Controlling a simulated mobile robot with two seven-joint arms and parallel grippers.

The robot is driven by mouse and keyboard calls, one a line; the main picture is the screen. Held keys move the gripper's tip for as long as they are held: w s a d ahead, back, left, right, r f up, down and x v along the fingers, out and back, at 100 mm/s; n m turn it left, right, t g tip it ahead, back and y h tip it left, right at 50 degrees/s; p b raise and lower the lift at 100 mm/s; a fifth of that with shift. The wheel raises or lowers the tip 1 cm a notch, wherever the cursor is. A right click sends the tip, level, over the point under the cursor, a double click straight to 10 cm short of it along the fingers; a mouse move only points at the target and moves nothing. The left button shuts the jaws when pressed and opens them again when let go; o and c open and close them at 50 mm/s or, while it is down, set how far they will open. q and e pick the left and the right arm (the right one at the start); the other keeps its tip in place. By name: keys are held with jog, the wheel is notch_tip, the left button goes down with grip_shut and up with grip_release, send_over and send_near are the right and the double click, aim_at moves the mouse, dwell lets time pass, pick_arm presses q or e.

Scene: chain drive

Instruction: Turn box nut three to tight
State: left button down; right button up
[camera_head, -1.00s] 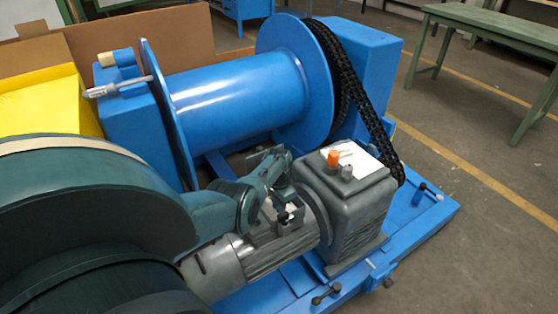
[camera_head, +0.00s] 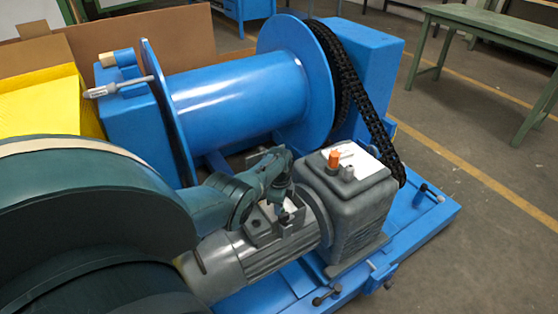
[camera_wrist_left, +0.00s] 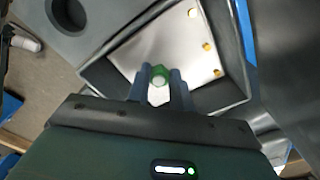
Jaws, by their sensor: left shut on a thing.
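The motor (camera_head: 222,266) lies on the blue base frame, with an open terminal box (camera_head: 264,238) on top. In the left wrist view the box holds a pale plate (camera_wrist_left: 165,45). Several small gold fittings, one of them here (camera_wrist_left: 207,46), line the plate's right side. My left gripper (camera_wrist_left: 160,92) is shut on a green hex nut (camera_wrist_left: 159,75) over the plate. In the head view my left gripper (camera_head: 281,199) reaches down at the box. I cannot tell which number the held nut has. The fingers hide part of it. My right gripper is not in view.
A grey gearbox (camera_head: 355,205) with an orange cap (camera_head: 334,158) stands close right of the gripper. Behind are a blue drum (camera_head: 235,98) and a black chain (camera_head: 365,100). A green table (camera_head: 490,30) stands at the far right.

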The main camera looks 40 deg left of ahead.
pick_arm(q)
jog(key=shift+w+r+m, duration=0.1)
jog(key=shift+w+m, duration=0.05)
jog(key=shift+m, duration=0.45)
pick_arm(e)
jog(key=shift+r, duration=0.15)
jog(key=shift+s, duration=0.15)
pick_arm(q)
jog(key=c, duration=1.2)
grip_release()
jog(key=shift+c, duration=0.2)
jog(key=shift+r, duration=0.15)
notch_tip(320, 180, up, 6)
jog(key=p, duration=0.4)
jog(key=shift+r+p, duration=0.2)
jog(key=shift+p, duration=0.1)
notch_tip(320, 180, up, 6)
jog(key=p, duration=0.2)
jog(key=shift+r, duration=0.25)
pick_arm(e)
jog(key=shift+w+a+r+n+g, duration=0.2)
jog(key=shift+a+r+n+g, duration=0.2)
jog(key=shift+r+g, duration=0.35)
